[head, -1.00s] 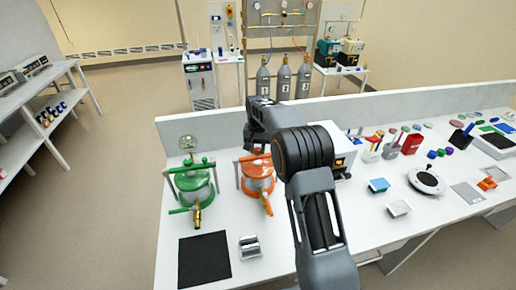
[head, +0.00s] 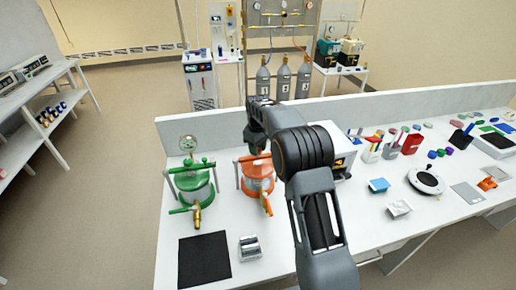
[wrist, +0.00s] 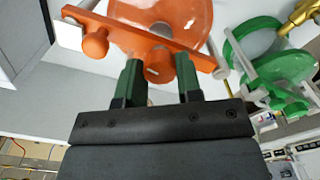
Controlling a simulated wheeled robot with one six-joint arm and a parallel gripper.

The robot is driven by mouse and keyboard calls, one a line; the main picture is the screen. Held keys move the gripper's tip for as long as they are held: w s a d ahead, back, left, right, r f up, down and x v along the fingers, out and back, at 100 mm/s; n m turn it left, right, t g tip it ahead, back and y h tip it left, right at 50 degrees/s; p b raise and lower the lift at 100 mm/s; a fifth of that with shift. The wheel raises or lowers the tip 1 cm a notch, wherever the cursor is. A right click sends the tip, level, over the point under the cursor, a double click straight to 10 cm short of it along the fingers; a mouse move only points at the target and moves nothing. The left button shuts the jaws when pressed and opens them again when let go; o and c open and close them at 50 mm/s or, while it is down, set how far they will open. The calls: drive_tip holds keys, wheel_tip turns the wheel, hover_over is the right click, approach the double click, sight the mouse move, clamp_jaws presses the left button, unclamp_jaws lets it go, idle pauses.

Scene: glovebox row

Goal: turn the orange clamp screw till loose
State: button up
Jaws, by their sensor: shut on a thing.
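The orange vessel (head: 258,184) stands on the white bench, beside the green one. In the wrist view its orange lid (wrist: 165,18) is crossed by a flat orange clamp bar (wrist: 120,38). The orange clamp screw (wrist: 160,66) sits at the middle of the bar. My gripper (wrist: 160,72) has its two green fingers on either side of the screw, shut on it. In the head view my arm hides the fingers and the screw. How far the screw is turned cannot be told.
A green vessel (head: 193,184) with a gauge stands close to the left. A black mat (head: 204,260) and a small metal block (head: 249,248) lie in front. A white box (head: 343,150) stands behind my arm. A low wall (head: 215,124) runs along the bench's back.

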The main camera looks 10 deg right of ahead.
drive_tip(key=n, duration=0.4)
drive_tip(key=shift+n, duration=0.3)
drive_tip(key=n, duration=1)
drive_tip(key=shift+n, duration=2.7)
drive_tip(key=o, duration=0.9)
drive_tip(key=shift+o, duration=0.2)
drive_tip(key=shift+r, duration=0.1)
wheel_tip(320, 180, up, 14)
drive_tip(key=shift+f+b, duration=0.2)
drive_tip(key=shift+b, duration=0.15)
